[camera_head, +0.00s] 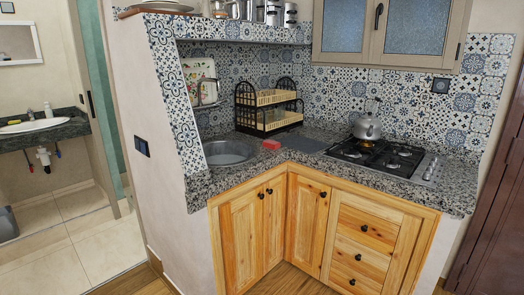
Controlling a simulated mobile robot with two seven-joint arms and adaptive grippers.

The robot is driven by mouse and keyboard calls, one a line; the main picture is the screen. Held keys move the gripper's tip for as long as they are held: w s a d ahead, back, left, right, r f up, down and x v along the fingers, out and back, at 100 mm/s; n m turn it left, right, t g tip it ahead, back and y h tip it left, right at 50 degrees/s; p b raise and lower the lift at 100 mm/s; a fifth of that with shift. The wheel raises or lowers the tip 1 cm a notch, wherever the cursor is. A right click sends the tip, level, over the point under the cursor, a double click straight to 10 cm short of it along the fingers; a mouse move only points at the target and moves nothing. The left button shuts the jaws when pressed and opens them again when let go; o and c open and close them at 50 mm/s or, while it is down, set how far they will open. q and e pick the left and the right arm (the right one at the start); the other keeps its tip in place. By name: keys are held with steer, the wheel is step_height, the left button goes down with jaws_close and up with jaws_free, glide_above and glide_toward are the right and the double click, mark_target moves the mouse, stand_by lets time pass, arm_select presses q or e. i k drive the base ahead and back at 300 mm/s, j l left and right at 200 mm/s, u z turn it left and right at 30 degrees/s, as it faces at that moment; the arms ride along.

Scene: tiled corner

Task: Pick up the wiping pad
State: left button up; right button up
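A small red block-shaped pad (271,144), which looks like the wiping pad, lies on the speckled granite counter (205,186) in the corner. It sits just right of the round sink (228,152) and in front of the black dish rack. It is small in the picture, so its texture cannot be made out. Neither of my grippers is in view, and nothing is touching the pad.
A dish rack (268,107) stands behind the pad. A gas hob (377,158) with a kettle (367,128) is to the right. Wooden cabinets (330,230) fill the space below the counter. A tiled partition (174,90) rises left of the sink. A strip of wooden floor shows in front.

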mark_target(273, 145)
steer(key=i+j, duration=0.15)
steer(key=i, duration=0.3)
steer(key=i+j, duration=0.2)
steer(key=i, duration=0.25)
steer(key=i+j, duration=0.15)
steer(key=i, duration=0.3)
steer(key=i+j, duration=0.2)
steer(key=i, duration=0.25)
steer(key=i+j, duration=0.15)
steer(key=i, duration=0.3)
steer(key=k+u, duration=0.2)
steer(key=k, duration=0.15)
steer(key=k+j+u, duration=0.25)
steer(key=l+u, duration=0.25)
steer(key=u, duration=0.2)
steer(key=l+u, duration=0.25)
steer(key=u, duration=0.2)
steer(key=k+l, duration=0.1)
steer(key=l, duration=0.4)
steer(key=k+l, duration=0.1)
steer(key=l, duration=0.35)
